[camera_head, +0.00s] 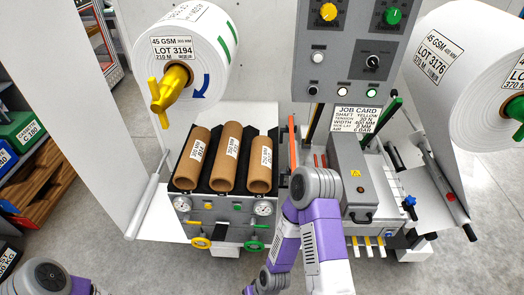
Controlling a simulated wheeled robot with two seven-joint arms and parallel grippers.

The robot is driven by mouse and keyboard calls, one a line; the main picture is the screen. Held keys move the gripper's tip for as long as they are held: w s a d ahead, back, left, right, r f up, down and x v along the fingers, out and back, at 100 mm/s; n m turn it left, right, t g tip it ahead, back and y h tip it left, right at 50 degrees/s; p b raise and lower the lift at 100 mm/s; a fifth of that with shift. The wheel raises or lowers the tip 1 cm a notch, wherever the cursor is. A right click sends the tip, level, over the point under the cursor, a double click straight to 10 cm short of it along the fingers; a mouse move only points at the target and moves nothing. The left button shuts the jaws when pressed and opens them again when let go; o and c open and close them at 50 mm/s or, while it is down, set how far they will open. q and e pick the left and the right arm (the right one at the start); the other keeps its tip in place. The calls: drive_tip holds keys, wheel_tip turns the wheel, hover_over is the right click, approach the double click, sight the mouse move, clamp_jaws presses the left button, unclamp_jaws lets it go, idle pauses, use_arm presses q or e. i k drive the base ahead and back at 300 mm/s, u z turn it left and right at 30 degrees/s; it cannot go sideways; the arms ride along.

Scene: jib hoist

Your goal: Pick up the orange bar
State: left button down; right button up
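The orange bar (292,148) stands close to upright just right of the rack with the brown tubes. It is long and narrow, and its lower end is close to my arm's grey joint, which may hide part of it. A purple and grey arm of mine rises from the bottom of the picture in front of the machine, with its elbow just below and right of the bar. Part of another arm of mine shows at the bottom left corner. Neither gripper shows in the picture.
Several brown tubes (228,158) lie in a dark rack above gauges and valves. A white roll with a yellow handle (171,88) hangs at upper left, another white roll (459,62) at upper right. A control panel (349,50) and a grey box (363,185) stand near the bar.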

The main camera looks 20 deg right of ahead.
sight(293, 162)
drive_tip(key=u, duration=0.2)
drive_tip(key=k, duration=0.6)
drive_tip(key=z, duration=1.15)
drive_tip(key=i, duration=0.5)
drive_tip(key=u, duration=0.05)
